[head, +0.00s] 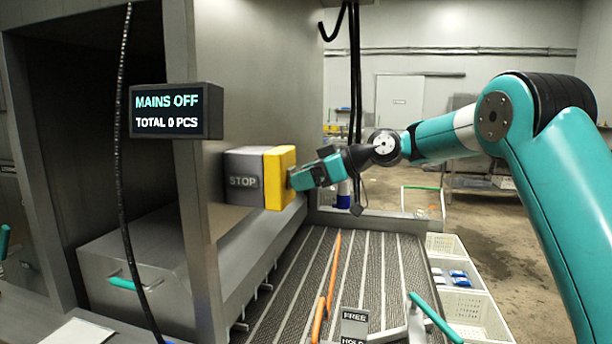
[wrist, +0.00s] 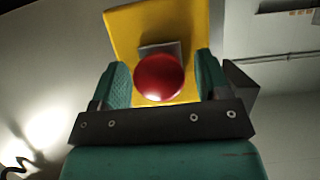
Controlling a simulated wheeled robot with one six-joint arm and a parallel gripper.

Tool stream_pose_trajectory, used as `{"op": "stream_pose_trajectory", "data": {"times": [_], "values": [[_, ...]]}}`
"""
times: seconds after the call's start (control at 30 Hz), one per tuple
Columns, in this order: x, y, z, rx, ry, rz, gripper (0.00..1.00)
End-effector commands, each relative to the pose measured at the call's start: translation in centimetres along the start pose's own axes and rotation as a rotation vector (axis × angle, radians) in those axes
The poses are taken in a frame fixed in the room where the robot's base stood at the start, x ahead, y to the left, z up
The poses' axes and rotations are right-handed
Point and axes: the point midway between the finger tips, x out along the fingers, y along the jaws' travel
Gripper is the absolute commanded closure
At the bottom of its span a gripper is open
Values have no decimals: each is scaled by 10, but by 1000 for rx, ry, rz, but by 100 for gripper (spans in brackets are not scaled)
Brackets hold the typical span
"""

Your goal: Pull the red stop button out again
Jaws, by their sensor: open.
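The red stop button (wrist: 159,77) is a round mushroom head on a yellow plate (wrist: 135,27), seen in the wrist view. In the head view the yellow plate (head: 279,178) is the face of a grey box marked STOP (head: 243,177), fixed to the machine wall. My gripper (wrist: 160,85) is open, with one teal finger on each side of the button. In the wrist view gaps show between the fingers and the red head. In the head view my gripper (head: 293,179) is right at the yellow face and hides the button.
A display (head: 176,111) reads MAINS OFF and TOTAL 0 PCS. A black cable (head: 122,150) hangs in front of the open chamber. A ribbed conveyor (head: 345,270) lies below my gripper, with white crates (head: 472,316) on its right. A teal-handled lever stands at the front.

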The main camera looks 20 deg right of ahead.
Motion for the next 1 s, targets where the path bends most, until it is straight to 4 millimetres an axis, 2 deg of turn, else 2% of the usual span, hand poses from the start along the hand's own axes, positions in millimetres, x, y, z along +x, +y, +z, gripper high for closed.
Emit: {"op": "stream_pose_trajectory", "data": {"times": [0.13, 0.17, 0.4, 0.43, 0.47, 0.57, 0.73, 0.97, 1.0], "values": [[0, 0, 0, 0, 0, 0, 30], [0, 0, 0, 0, 0, 0, 35], [0, 0, 0, 0, 0, 0, 90], [0, 0, 0, 0, 1, 0, 97], [0, 0, 0, 0, 1, 0, 98], [-2, 0, 1, 0, 1, 0, 98], [-15, 1, 8, -1, 2, 2, 97], [-16, 1, 7, 1, -1, 0, 98], [-17, 1, 7, 1, -1, 0, 46]]}}
